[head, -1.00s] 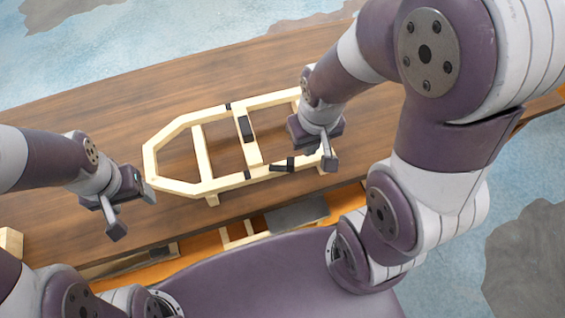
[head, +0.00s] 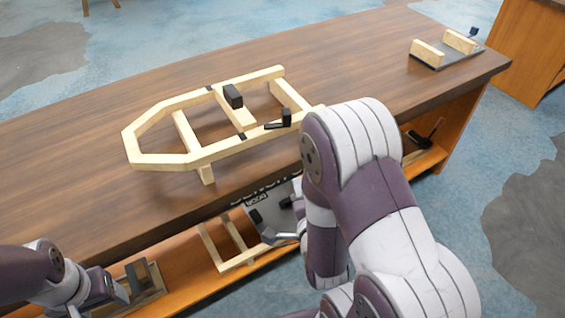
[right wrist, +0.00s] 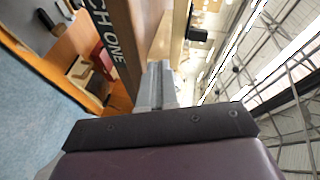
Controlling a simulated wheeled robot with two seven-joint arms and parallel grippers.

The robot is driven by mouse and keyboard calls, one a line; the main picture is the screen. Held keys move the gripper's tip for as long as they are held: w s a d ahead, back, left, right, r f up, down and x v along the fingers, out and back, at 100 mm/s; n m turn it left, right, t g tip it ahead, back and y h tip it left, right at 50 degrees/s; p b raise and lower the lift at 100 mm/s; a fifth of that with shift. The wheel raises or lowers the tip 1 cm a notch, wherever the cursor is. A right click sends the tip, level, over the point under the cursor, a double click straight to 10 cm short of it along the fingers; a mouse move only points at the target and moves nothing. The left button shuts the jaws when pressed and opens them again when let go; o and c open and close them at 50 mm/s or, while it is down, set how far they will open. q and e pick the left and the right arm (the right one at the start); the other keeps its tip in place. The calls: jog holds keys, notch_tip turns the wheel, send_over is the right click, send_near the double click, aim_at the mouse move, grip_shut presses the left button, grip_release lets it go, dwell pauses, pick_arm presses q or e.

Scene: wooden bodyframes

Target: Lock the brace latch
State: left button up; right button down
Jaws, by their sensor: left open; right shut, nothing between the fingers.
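The wooden bodyframe (head: 150,159) lies on the bench top, with a rounded left end and crossbars. A black latch piece (head: 279,124) with a short upright part sits on its near rail, toward the right. A black block (head: 233,96) sits on a crossbar behind it. My right gripper (head: 270,236) is low in front of the bench's front edge, below and apart from the frame. Its fingers are together and empty in the right wrist view (right wrist: 156,88). My left gripper (head: 115,290) is open at the lower left, away from the frame. Whether the latch is locked is unclear.
Below the bench top (head: 60,200), an open shelf holds a small wooden frame (head: 228,250) and other parts. A dark fixture with two wooden blocks (head: 445,50) stands at the far right. The bench top left of the bodyframe is clear.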

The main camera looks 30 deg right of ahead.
notch_tip(320, 180, up, 4)
jog(key=m+t, duration=0.2)
jog(key=m, duration=0.1)
send_near(287, 121)
jog(key=shift+h, duration=0.4)
jog(key=p+x, duration=0.1)
jog(key=x, duration=0.6)
jog(key=shift+a+f, duration=0.15)
jog(key=shift+a, duration=0.05)
jog(key=shift+w, duration=0.1)
